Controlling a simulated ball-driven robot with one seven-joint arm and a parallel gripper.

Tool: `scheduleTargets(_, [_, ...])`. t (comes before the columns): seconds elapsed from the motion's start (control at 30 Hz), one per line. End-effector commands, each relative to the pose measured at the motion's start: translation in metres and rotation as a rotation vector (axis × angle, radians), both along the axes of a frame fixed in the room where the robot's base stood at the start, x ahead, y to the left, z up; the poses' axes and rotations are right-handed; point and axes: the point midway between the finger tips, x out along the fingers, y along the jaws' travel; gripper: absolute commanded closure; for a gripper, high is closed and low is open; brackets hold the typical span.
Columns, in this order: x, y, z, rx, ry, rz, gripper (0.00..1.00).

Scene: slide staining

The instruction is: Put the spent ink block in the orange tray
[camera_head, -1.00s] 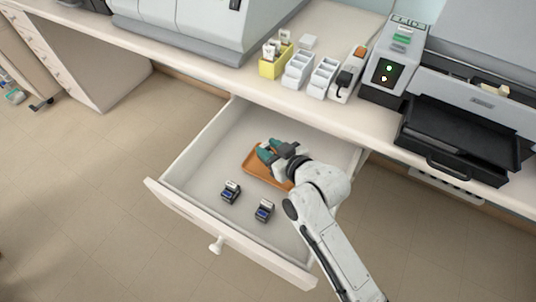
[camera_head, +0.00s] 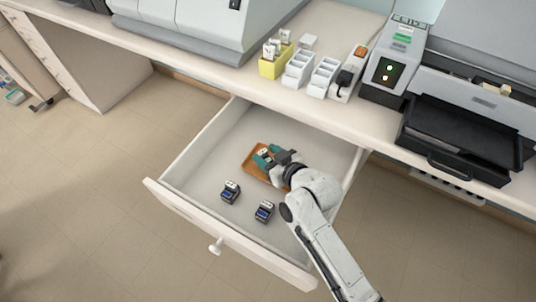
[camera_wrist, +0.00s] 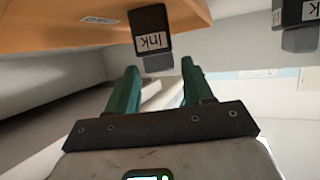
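The orange tray (camera_head: 251,164) lies inside the open drawer, partly hidden by my gripper. My gripper (camera_head: 265,154) is over the tray, its teal fingers spread apart. In the wrist view, my gripper (camera_wrist: 158,78) is open with nothing clamped between the fingers. A dark ink block (camera_wrist: 149,32) with an "Ink" label shows just beyond the fingertips, against the orange tray (camera_wrist: 60,28). A small pale part of a block (camera_head: 264,152) shows between the fingers in the head view; its contact with the tray is hard to see.
Two dark ink blocks with blue patches, a left one (camera_head: 230,192) and a right one (camera_head: 264,211), stand on the drawer floor in front of the tray. The drawer (camera_head: 190,212) has raised walls. White racks (camera_head: 298,68) and a yellow box (camera_head: 272,68) stand on the counter above.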

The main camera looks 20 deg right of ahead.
Motion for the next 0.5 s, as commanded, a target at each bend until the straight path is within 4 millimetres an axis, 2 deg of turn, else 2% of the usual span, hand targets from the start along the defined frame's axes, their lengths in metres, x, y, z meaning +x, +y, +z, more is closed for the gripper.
scheduleTargets(0.1, [0.000,0.000,0.000,0.000,0.000,0.000,0.39])
scheduleTargets(0.37, [0.000,0.000,0.003,0.000,-0.001,0.000,0.39])
scheduleTargets(0.5, [-0.014,-0.004,0.007,-0.001,0.001,0.000,0.39])
